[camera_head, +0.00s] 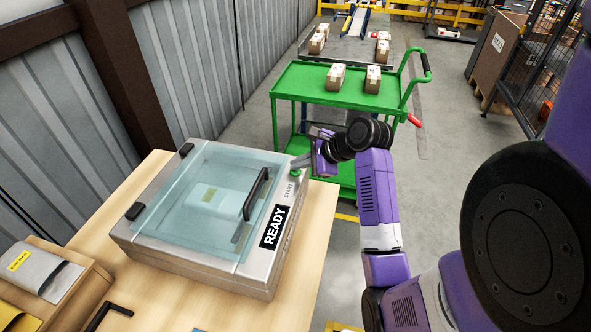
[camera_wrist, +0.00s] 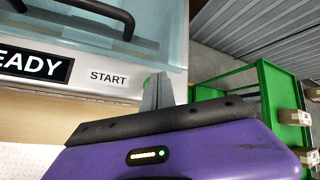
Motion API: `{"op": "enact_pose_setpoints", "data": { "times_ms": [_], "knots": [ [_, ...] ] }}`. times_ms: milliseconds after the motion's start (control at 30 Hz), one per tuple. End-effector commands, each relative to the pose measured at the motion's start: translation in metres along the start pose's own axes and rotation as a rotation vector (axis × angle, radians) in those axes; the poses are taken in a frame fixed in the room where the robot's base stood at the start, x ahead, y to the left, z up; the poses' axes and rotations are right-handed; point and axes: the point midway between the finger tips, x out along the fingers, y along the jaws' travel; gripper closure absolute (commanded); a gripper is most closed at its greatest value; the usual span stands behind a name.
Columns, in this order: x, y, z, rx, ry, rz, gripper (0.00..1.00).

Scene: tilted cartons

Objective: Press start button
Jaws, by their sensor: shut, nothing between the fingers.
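A grey machine (camera_head: 190,262) with a clear lid (camera_head: 186,215) stands on the wooden table. The green start button (camera_head: 296,172) sits at the machine's corner beside the START label. My gripper (camera_head: 303,161) is shut and empty, its fingertips right by the button. In the wrist view the shut fingers (camera_wrist: 158,90) are just right of the START label (camera_wrist: 108,78) and hide most of the button. I cannot tell whether they touch it.
The lid is closed and has a black handle (camera_head: 256,194). A green cart (camera_head: 306,83) with cartons stands behind my arm. A box with padded envelopes (camera_head: 35,272) lies at the left on the wooden table (camera_head: 304,275). A corrugated wall (camera_head: 60,110) runs along the left.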

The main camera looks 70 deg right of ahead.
Motion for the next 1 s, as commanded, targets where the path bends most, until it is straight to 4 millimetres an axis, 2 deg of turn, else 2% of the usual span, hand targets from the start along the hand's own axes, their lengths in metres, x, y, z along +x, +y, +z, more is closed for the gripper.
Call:
{"op": "enact_pose_setpoints", "data": {
  "times_ms": [567, 1000],
  "knots": [
    [0.002, 0.002, -0.002, 0.001, 0.001, 0.0, 1.0],
    [-0.008, -0.005, 0.005, 0.001, 0.001, 0.001, 1.0]
  ]
}}
